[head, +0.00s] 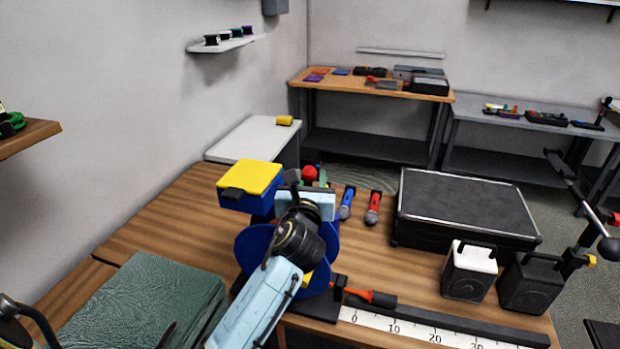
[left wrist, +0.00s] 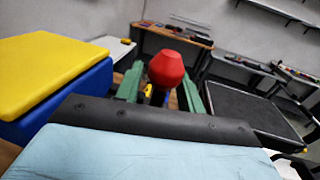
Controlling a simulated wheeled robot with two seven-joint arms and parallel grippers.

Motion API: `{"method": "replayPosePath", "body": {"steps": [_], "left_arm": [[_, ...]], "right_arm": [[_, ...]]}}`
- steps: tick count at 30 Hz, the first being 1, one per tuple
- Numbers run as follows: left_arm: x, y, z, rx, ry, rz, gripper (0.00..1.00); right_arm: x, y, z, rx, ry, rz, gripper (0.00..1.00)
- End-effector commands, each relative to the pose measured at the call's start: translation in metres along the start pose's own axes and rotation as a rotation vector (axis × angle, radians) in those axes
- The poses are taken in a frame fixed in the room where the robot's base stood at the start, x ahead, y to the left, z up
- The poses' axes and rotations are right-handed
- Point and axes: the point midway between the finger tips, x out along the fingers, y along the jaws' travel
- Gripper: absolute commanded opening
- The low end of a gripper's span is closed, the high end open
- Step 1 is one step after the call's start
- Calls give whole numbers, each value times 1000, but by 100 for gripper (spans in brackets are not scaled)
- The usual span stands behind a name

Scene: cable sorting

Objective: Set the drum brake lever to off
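The brake lever's red knob (head: 309,173) shows just beyond my left gripper, above the blue cable drum (head: 252,248). In the left wrist view the red knob (left wrist: 167,68) stands upright on a dark stem. My left gripper (head: 316,180) is open, with its green fingers (left wrist: 160,90) on either side of the knob. Gaps show between knob and fingers, so I see no grip on it. My wrist hides the lever's lower part and much of the drum. My right gripper is not in view.
A blue box with a yellow lid (head: 250,178) stands close left of my wrist. A ruler strip (head: 420,332) runs along the front edge. Bare wood (head: 165,225) lies left.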

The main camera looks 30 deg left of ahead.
Motion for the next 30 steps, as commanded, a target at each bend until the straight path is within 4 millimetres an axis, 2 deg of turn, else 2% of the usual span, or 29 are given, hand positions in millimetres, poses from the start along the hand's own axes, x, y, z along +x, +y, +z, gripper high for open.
{"method": "replayPosePath", "body": {"steps": [11, 18, 20, 30], "left_arm": [[6, 0, 0, -1, 0, 0, 37], [5, 0, 0, -1, 0, 0, 6], [5, 0, 0, -1, 0, 0, 0], [7, 0, 1, 7, -3, 2, 0]], "right_arm": [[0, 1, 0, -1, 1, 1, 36], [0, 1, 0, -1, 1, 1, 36], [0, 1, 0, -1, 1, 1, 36], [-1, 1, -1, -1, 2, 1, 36]]}}
